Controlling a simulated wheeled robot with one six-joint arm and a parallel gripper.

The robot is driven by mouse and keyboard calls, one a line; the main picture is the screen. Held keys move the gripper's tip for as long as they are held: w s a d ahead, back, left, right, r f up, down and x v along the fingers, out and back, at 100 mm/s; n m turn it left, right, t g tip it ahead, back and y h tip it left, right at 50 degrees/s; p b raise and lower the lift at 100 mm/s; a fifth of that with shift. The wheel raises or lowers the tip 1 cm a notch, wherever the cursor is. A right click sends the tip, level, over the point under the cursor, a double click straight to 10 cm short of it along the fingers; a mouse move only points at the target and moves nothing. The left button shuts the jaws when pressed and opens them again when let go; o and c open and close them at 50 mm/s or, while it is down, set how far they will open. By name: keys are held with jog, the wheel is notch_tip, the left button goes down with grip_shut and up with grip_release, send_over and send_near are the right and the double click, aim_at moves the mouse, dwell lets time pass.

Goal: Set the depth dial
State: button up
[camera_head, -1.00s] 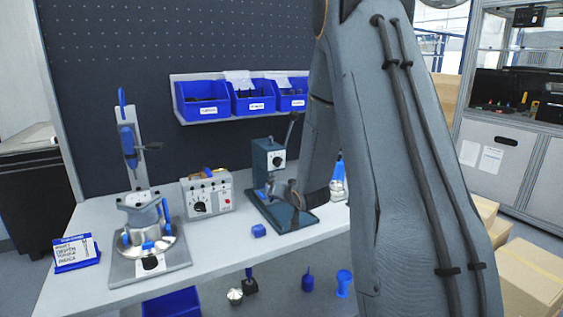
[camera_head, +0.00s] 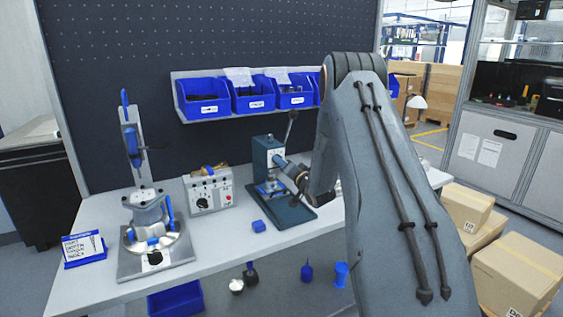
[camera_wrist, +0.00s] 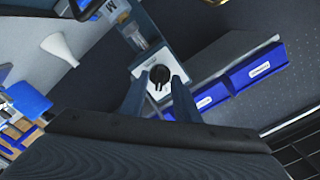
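The depth dial (camera_wrist: 159,74) is a black knob on a white square plate, on the front of the dark teal press (camera_head: 262,150). In the head view the plate (camera_head: 273,155) shows just beyond my gripper (camera_head: 281,164), and the knob is hidden. In the wrist view my gripper (camera_wrist: 160,84) is open. Its two blue-grey fingers stand one to each side of the knob, with white plate showing between finger and knob. I cannot tell how far the tips reach along the knob. Nothing is held.
A control box (camera_head: 209,191) with knobs stands left of the press. A clamp fixture with a metal housing (camera_head: 148,208) is further left. A small blue block (camera_head: 258,226) lies in front of the press. Blue bins (camera_head: 203,97) hang behind. The bench front is mostly clear.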

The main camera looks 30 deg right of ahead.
jog(key=shift+w, duration=0.45)
jog(key=shift+c, duration=0.2)
grip_shut()
jog(key=shift+f+n+b, duration=0.1)
jog(key=shift+n+b, duration=0.2)
jog(key=shift+d+n+b, duration=0.1)
jog(key=shift+n+b, duration=7.65)
jog(key=shift+n, duration=0.85)
